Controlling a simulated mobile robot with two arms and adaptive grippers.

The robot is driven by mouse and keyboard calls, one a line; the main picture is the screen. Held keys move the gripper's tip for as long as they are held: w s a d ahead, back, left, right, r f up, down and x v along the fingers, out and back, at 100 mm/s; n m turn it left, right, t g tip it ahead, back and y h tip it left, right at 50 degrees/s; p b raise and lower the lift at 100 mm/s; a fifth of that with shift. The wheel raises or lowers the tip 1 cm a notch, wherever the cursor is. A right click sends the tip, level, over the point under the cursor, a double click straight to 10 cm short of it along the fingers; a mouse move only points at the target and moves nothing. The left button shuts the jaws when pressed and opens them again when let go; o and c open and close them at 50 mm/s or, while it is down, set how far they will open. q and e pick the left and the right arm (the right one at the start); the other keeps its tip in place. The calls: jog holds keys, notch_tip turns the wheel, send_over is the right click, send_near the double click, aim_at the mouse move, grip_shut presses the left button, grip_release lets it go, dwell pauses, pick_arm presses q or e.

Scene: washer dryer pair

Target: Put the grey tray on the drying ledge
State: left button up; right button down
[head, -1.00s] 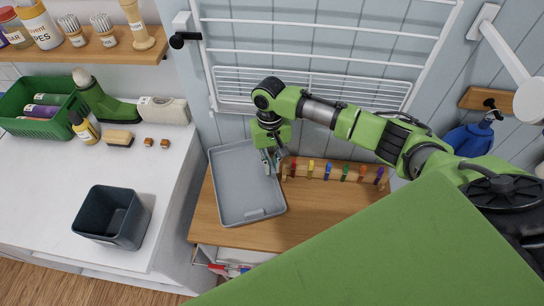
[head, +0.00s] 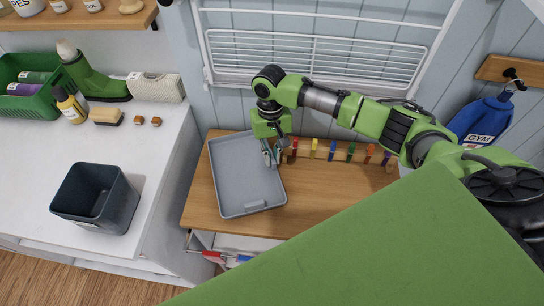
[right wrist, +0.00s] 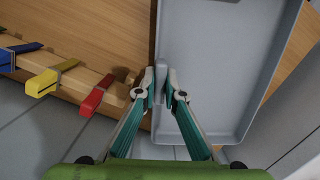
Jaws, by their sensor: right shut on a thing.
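The grey tray (head: 240,185) is a shallow rectangle over the left part of the wooden counter top (head: 310,205); I cannot tell whether it rests on it or hangs just above. My right gripper (head: 271,156) is shut on the tray's right side wall near its back corner. In the right wrist view the tray (right wrist: 220,70) shows empty, with the fingertips of the right gripper (right wrist: 165,92) on either side of its wall. A white wire drying rack (head: 315,58) hangs on the wall behind. My left gripper is out of view.
Coloured pegs (head: 332,150) stand in a row along the counter's back, right of the gripper.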

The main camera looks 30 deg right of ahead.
jog(key=shift+f, duration=0.7)
dwell(0.4)
jog(key=c, duration=2)
grip_release()
jog(key=shift+c, duration=0.2)
jog(key=shift+r, duration=0.1)
notch_tip(320, 180, up, 12)
jog(key=w, duration=0.1)
jog(key=shift+w+d, duration=0.3)
